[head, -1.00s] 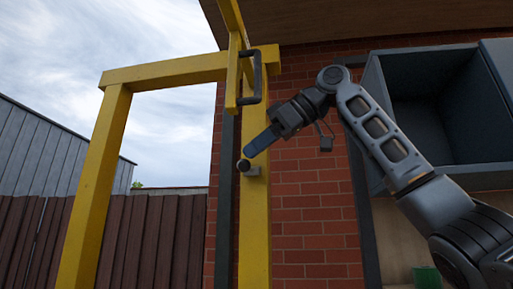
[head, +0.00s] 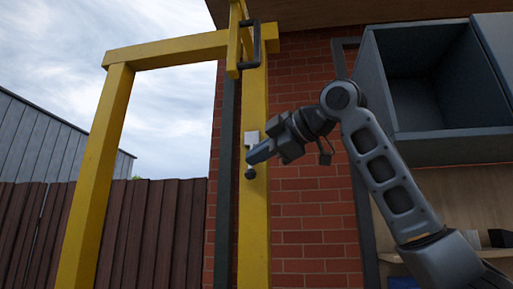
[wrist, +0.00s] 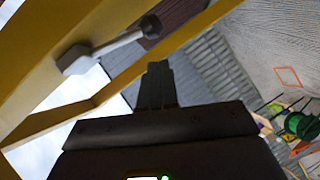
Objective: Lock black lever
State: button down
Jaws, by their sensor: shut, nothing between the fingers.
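The lever is mounted on the yellow post in the head view. Its pale base plate (head: 252,137) sits on the post, and its short arm points down to a black knob (head: 250,174). My gripper (head: 250,156) is shut and empty, its fingertips at the lever's arm between plate and knob. I cannot tell whether they touch it. In the wrist view the grey lever (wrist: 118,42) runs from its base on the yellow beam to the dark knob (wrist: 151,25). My shut fingers (wrist: 157,85) show below and right of it, apart in the picture.
The yellow frame (head: 95,170) has a black handle (head: 257,45) on the bar above the lever. A brick wall (head: 310,200) stands right behind the post. A grey open cabinet (head: 430,75) hangs at the right. A brown fence (head: 130,230) is at the left.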

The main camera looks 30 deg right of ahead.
aim_at(248, 173)
jog(key=shift+w+d+f+n+t, duration=0.35)
jog(key=shift+w+d+f, duration=0.05)
jog(key=shift+w+f, duration=0.15)
jog(key=shift+w+d+f+n+t, duration=0.35)
jog(key=shift+w+f, duration=0.15)
jog(key=shift+f, duration=0.05)
jog(key=shift+f+b, duration=0.1)
jog(key=shift+b, duration=0.2)
